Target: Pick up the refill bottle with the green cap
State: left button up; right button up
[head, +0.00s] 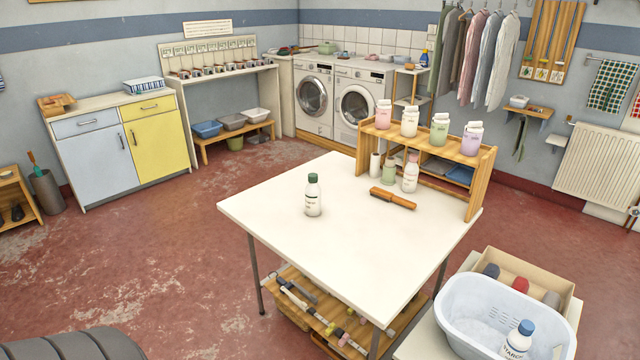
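The refill bottle with the green cap (313,197) stands upright on the white table (340,255), left of the table's middle. It is white with a dark label print, and nothing touches it. Neither of my grippers shows in the head view.
A brush with a wooden handle (393,198) lies right of the bottle. Behind it is a wooden shelf unit (483,170) with several pastel jars on top. A white bottle (411,174) stands before it. A blue-capped bottle (519,340) is in the pale basket (462,322). The table's front is clear.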

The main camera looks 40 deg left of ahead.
aim_at(313, 191)
jog(key=u, duration=1.2)
